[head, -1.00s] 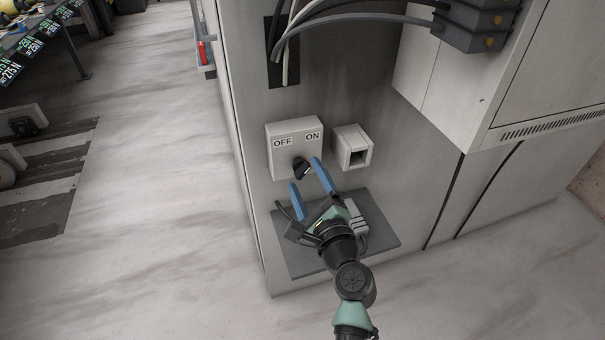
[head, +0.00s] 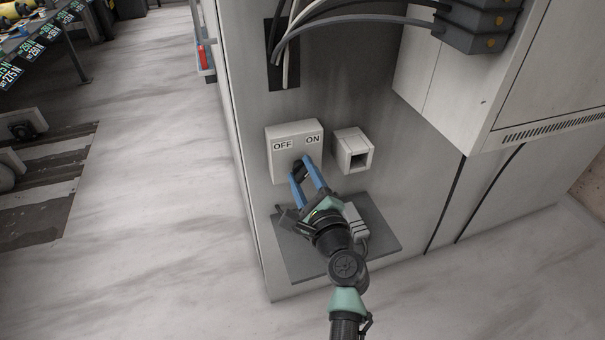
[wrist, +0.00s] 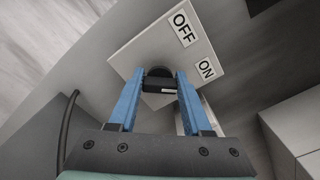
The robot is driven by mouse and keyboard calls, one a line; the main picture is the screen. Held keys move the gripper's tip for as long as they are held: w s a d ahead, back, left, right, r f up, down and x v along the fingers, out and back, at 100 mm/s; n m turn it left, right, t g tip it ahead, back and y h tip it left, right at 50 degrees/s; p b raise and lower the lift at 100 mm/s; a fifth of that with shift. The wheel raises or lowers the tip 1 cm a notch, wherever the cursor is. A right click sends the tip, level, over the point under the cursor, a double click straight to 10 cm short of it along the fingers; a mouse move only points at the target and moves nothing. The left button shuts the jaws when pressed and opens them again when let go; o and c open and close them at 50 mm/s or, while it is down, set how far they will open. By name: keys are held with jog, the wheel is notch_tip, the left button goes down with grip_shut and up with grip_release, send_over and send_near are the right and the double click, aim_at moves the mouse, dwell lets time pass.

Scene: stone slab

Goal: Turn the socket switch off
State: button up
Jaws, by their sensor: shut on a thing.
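The socket switch is a light grey box (head: 284,134) on the grey cabinet front, labelled OFF at left and ON at right. Its black knob (wrist: 159,78) shows in the wrist view between the two blue fingers. My gripper (head: 302,167) reaches up to the box from below and is shut on the knob, with one finger on each side of it. In the wrist view my gripper (wrist: 160,84) covers the lower part of the box. In the head view the fingers mostly hide the knob, and I cannot tell its exact angle.
A small white socket box (head: 353,150) sits just right of the switch. A dark grey shelf plate (head: 295,262) lies below, with a grey fitting (head: 356,222) on it. Thick cables (head: 340,20) hang above. The floor at left (head: 170,200) is clear.

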jog(key=shift+f+n+b, duration=0.1)
jog(key=shift+n+b, duration=0.2)
grip_shut()
jog(key=shift+f+n+b, duration=0.15)
jog(key=shift+n+b, duration=0.55)
jog(key=shift+n, duration=0.3)
jog(key=n+b, duration=0.3)
jog(key=n, duration=0.2)
jog(key=shift+f+b, duration=0.1)
jog(key=shift+b, duration=0.3)
jog(key=n+b, duration=0.3)
jog(key=n, duration=0.1)
jog(key=shift+n, duration=0.4)
jog(key=shift+n+b, duration=1.2)
jog(key=shift+n, duration=0.6)
jog(key=o, duration=1.2)
grip_release()
